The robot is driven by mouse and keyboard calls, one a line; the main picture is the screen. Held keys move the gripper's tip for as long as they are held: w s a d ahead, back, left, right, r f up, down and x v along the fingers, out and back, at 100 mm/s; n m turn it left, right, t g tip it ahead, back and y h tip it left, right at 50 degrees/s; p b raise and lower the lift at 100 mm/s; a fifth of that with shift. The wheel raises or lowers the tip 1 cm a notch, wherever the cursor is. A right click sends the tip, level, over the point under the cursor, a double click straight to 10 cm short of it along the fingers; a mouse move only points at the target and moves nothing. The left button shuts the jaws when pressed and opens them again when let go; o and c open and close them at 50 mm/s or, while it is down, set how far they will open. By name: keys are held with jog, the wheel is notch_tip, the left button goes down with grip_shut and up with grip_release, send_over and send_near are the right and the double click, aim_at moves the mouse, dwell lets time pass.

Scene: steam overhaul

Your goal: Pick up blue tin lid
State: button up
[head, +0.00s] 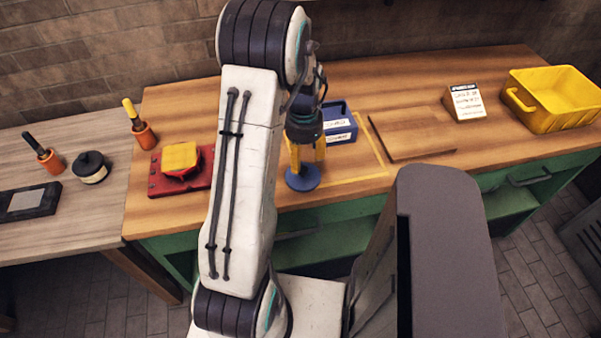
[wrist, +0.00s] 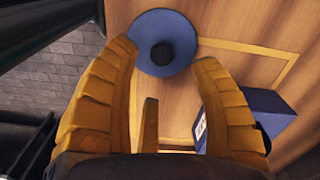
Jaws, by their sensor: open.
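The blue tin lid (head: 303,179) is a round blue disc with a dark knob at its centre. It lies on the wooden workbench near the front edge, by a yellow outline. In the wrist view the lid (wrist: 163,45) shows beyond my fingertips, its knob facing the camera. My gripper (head: 306,158) has yellow fingers that point down over the lid in the head view. In the wrist view my gripper (wrist: 165,62) is open, its fingers spread with nothing between them. I cannot tell how high above the lid the fingertips are.
A blue box (head: 338,122) with white labels stands just behind the lid, close to my gripper. A wooden board (head: 411,132), a white labelled box (head: 466,102) and a yellow bin (head: 556,98) are to the right.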

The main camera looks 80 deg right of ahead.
aim_at(303, 169)
jog(key=shift+d+f+p, duration=0.1)
jog(key=shift+f+p, duration=0.6)
jog(key=shift+f, duration=2.3)
jog(key=shift+c, duration=0.3)
grip_shut()
